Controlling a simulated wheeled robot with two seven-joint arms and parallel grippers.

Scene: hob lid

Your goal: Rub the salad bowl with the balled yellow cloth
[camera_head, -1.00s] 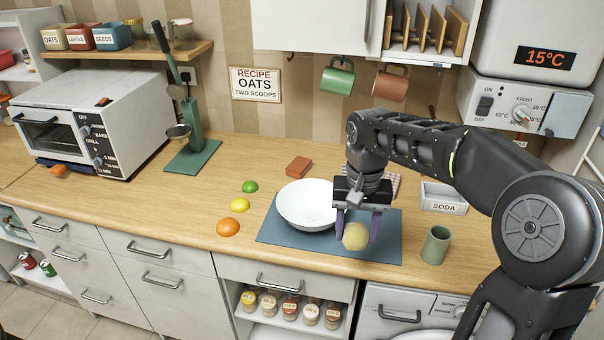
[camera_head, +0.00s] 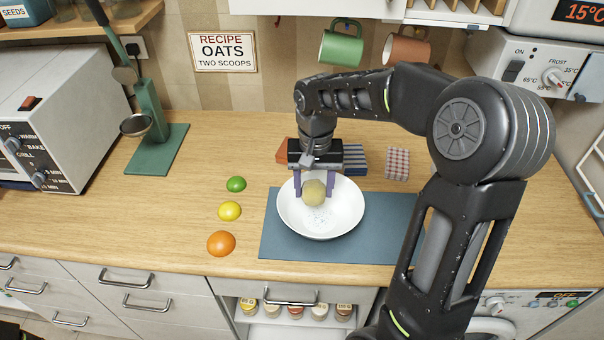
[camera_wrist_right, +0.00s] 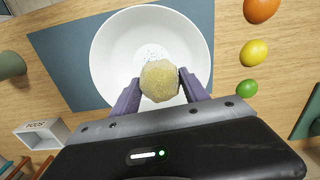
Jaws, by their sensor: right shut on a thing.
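The white salad bowl (camera_head: 345,219) stands upright on a blue-grey mat (camera_head: 283,243); it also shows in the right wrist view (camera_wrist_right: 110,50). Small pale blue specks show on its inner bottom. My right gripper (camera_head: 314,188) is shut on the balled yellow cloth (camera_head: 314,192) and holds it over the bowl, at its far side in the head view. In the right wrist view the cloth (camera_wrist_right: 159,80) sits between the two purple fingers. I cannot tell whether the cloth touches the bowl. My left gripper is not in view.
A lime (camera_head: 236,184), a lemon (camera_head: 229,211) and an orange (camera_head: 221,243) lie left of the mat. A checked cloth (camera_head: 397,163) lies behind it at right. A green stand (camera_head: 155,135) is farther left. Mugs (camera_head: 341,44) hang above the counter.

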